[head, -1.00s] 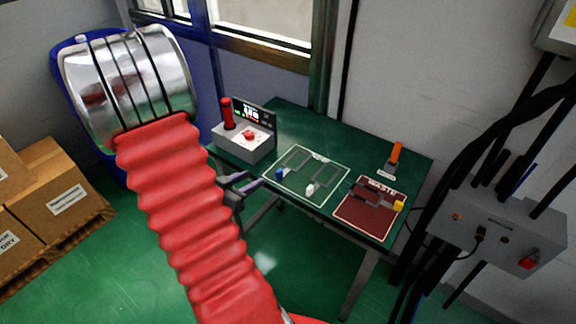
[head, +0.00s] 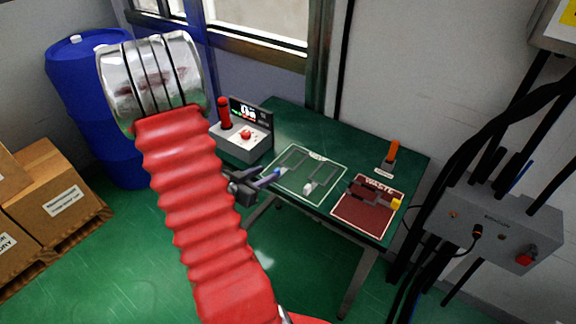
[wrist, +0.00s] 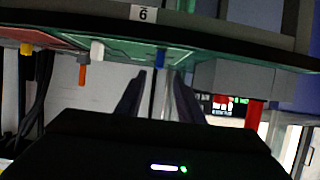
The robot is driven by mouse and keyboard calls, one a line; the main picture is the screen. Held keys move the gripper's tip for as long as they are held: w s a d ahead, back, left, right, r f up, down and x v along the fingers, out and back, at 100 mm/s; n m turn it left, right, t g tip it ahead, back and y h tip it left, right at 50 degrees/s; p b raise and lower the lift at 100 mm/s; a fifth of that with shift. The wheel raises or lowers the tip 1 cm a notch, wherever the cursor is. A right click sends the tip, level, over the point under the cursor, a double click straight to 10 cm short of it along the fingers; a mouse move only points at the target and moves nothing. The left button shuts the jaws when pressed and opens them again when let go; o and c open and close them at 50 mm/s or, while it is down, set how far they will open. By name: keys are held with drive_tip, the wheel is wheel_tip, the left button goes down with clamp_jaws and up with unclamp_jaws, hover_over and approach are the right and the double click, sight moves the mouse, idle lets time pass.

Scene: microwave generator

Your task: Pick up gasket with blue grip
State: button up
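The gasket with the blue grip lies on the green mat (head: 325,190), at its left side near the table's front edge. Its blue grip (head: 276,173) shows just beyond my fingertips in the head view, and its frame is hard to make out. In the wrist view, which is upside down, the blue grip (wrist: 159,57) appears near the middle, in line with the gap between my fingers. My gripper (head: 262,181) is open at the table edge, with its fingers pointing at the grip. The fingers (wrist: 157,88) show apart in the wrist view. I cannot tell whether they touch it.
A white-grip gasket (head: 308,187) lies on the same mat. A yellow-grip gasket (head: 396,203) lies on the red waste mat (head: 362,222). An orange-handled item (head: 393,151) stands behind. A grey box with a red stick (head: 224,113) stands at the table's back left.

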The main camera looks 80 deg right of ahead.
sight(276, 169)
drive_tip(key=shift+x, duration=1.65)
drive_tip(key=shift+x, duration=2.6)
drive_tip(key=shift+a+f, duration=0.1)
drive_tip(key=shift+f, duration=0.05)
drive_tip(key=shift+c, duration=0.2)
clamp_jaws()
